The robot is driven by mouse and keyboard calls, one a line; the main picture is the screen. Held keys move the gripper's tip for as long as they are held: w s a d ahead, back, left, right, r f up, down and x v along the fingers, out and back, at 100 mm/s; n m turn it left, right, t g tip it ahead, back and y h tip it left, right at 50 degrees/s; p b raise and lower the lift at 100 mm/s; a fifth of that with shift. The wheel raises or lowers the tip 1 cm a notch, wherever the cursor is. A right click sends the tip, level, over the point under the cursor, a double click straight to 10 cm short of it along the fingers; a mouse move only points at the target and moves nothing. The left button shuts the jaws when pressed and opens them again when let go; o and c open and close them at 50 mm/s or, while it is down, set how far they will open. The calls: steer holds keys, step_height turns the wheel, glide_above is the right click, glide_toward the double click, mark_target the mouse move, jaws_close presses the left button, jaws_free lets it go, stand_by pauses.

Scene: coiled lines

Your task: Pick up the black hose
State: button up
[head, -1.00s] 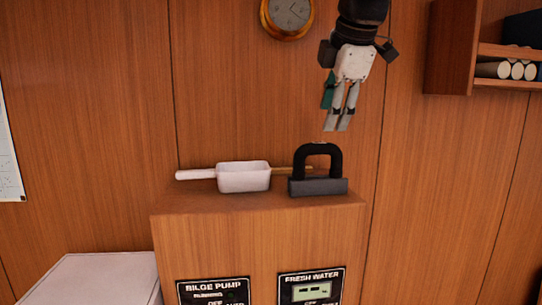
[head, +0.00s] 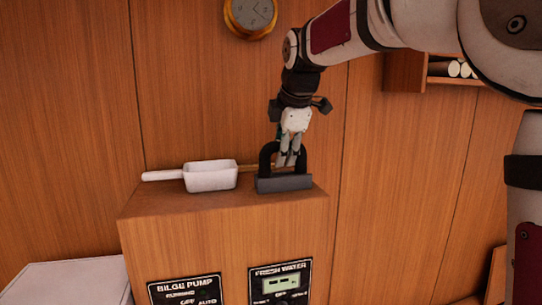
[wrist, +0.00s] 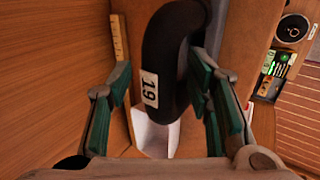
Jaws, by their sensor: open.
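The black hose (head: 268,160) is a thick upright arch above a dark grey block (head: 284,183), on top of the wooden cabinet (head: 190,202). In the wrist view the hose (wrist: 164,62) carries a white label reading 19. My gripper (head: 288,162) points down over the hose and hides part of its arch. In the wrist view my gripper (wrist: 168,95) is open, with one green-padded finger on each side of the hose. The left finger has a gap to it; the right finger is very near it, and I cannot tell whether they touch.
A white scoop (head: 210,176) lies left of the hose, its handle pointing left. A thin wooden stick (wrist: 120,36) lies behind the hose. The cabinet front bears bilge pump (head: 186,291) and fresh water (head: 280,283) panels. A wall clock (head: 250,16) hangs above.

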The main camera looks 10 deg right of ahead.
jaws_close()
steer(key=shift+r, duration=0.15)
steer(key=shift+w+r+b, duration=0.1)
steer(key=shift+r+b, duration=0.35)
steer(key=shift+r, duration=0.95)
steer(key=shift+s+r, duration=0.25)
steer(key=shift+r, duration=0.05)
steer(key=s+d+r+b, duration=0.1)
steer(key=s+d+b, duration=0.1)
steer(key=s, duration=1.3)
steer(key=shift+s+d+r, duration=0.2)
steer(key=shift+s, duration=0.05)
steer(key=shift+r, duration=0.15)
